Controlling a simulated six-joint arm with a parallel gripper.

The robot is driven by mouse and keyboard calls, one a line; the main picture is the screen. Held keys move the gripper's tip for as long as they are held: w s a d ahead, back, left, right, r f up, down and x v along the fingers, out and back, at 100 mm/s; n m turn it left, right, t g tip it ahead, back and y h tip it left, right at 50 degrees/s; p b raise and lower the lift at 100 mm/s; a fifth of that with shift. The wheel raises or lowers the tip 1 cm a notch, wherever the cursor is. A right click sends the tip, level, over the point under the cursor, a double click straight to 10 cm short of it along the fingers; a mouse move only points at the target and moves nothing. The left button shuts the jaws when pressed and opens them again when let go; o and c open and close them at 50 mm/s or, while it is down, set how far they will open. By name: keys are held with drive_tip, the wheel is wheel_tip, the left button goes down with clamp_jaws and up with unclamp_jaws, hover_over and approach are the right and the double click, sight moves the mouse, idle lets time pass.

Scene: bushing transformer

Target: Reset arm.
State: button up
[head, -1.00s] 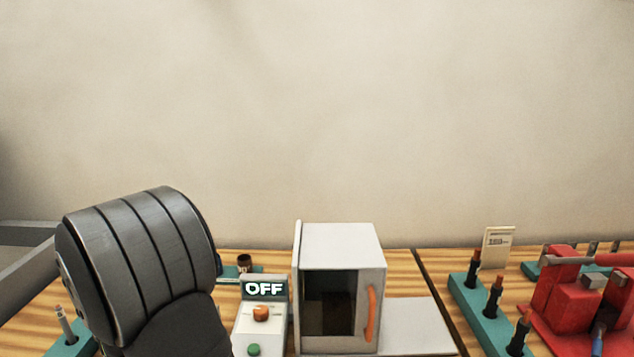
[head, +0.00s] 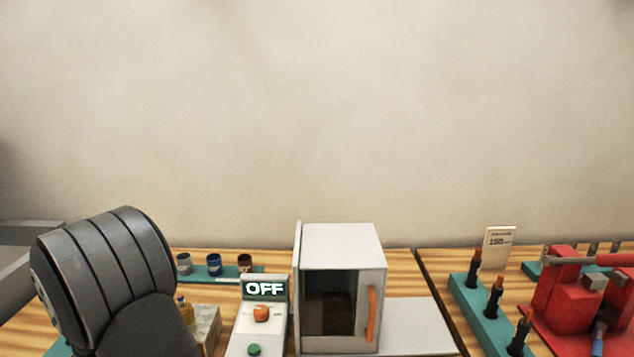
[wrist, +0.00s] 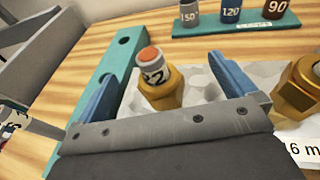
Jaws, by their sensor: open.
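My gripper (wrist: 168,85) shows in the wrist view with its two blue fingers spread wide. It is open. A gold fitting (wrist: 165,92) with a grey collar and an orange top stands upright between the fingers in the picture, apart from both. Its lower part is hidden behind the gripper body. In the head view only a dark link of my arm shows at the lower left; the gripper is out of sight there.
A teal rack with cups (head: 214,272) stands at the back. An OFF switch box (head: 262,315) and grey cabinet (head: 340,285) stand mid-table. Right are a teal rack (head: 490,318) and red tool (head: 580,300). In the wrist view, another gold fitting (wrist: 297,92) stands at right.

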drive_tip(key=s+n+y, duration=0.1)
drive_tip(key=s, duration=0.1)
drive_tip(key=s+d+r+y, duration=0.1)
drive_tip(key=s+d+r+n+g+y, duration=0.1)
drive_tip(key=s, duration=0.1)
drive_tip(key=shift+s+d+n, duration=0.25)
drive_tip(key=shift+s+n, duration=0.05)
drive_tip(key=shift+w+d+f+n+g+y, duration=0.2)
drive_tip(key=shift+w+f+n+g+y, duration=0.15)
drive_tip(key=shift+y, duration=0.25)
drive_tip(key=shift+r, duration=0.1)
idle(0.3)
